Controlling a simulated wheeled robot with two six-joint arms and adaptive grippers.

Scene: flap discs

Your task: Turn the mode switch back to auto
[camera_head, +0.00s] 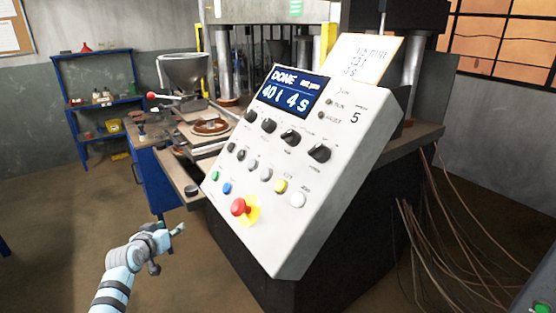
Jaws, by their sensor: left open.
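The tilted white control panel (322,205) stands in the middle of the head view. Its blue display (291,92) reads "DONE", "40t" and "4s". A row of black rotary knobs runs below the display, including a left knob (251,117), a middle knob (290,138) and a right knob (319,153). Their labels are too small to read, so I cannot tell which one is the mode switch or where it points. My left gripper (177,230) is open and empty, left of the panel's lower edge and apart from it. My right gripper is out of view.
A red emergency button (239,206) on a yellow base sits low on the panel, below several coloured push buttons. A handwritten note (362,58) stands behind the panel top. A press table with a brown disc (210,126) lies left. Cables (450,235) hang at right.

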